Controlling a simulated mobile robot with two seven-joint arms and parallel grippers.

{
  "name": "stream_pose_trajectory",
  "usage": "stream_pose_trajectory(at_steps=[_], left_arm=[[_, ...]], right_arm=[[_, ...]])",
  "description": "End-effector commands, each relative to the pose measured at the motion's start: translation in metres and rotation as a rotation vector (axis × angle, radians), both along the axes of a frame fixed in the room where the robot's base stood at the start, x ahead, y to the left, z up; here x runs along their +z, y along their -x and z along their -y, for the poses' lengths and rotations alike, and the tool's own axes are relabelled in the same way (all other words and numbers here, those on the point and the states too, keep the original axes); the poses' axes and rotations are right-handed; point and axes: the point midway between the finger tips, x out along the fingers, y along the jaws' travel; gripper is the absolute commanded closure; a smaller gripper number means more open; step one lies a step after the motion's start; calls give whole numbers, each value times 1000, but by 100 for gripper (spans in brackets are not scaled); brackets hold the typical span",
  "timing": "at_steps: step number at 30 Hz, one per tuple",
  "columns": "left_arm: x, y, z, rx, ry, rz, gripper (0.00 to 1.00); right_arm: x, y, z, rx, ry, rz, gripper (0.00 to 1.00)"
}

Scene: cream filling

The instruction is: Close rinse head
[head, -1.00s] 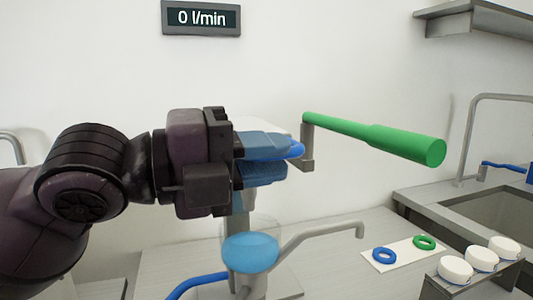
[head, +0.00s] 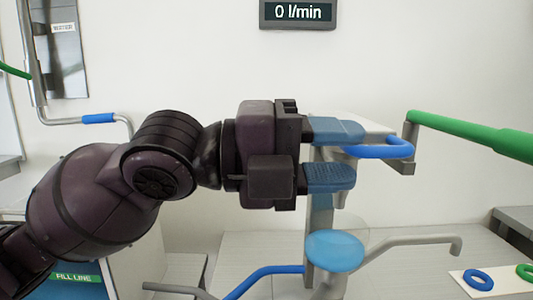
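I cannot tell for certain which part is the rinse head. A fixture with a pale flat top (head: 375,122) stands in the middle, with a blue loop handle (head: 385,149) and a long green handle (head: 480,135) on a grey bracket. My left gripper (head: 345,154) is level in front of the fixture. Its blue fingers are apart, one above the other, with a gap between them. The upper finger overlaps the near end of the blue handle; I cannot tell whether they touch. The gripper covers part of the fixture. My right gripper is out of view.
A display (head: 298,12) on the wall reads 0 l/min. A light blue disc (head: 335,252) sits below the gripper, beside a grey spout (head: 415,241). A blue ring (head: 478,279) and a green ring (head: 526,272) lie on a white plate at right.

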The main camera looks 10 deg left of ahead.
Motion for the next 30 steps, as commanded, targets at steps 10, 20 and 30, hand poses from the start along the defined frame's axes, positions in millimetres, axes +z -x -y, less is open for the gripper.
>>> stream_pose_trajectory(at_steps=[10,20,30], left_arm=[[-3,7,-43,4,-4,-2,61],[-2,13,-68,2,-2,-2,61],[0,14,-71,1,-2,1,61]], right_arm=[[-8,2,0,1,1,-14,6],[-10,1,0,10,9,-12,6],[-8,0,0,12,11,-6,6]])
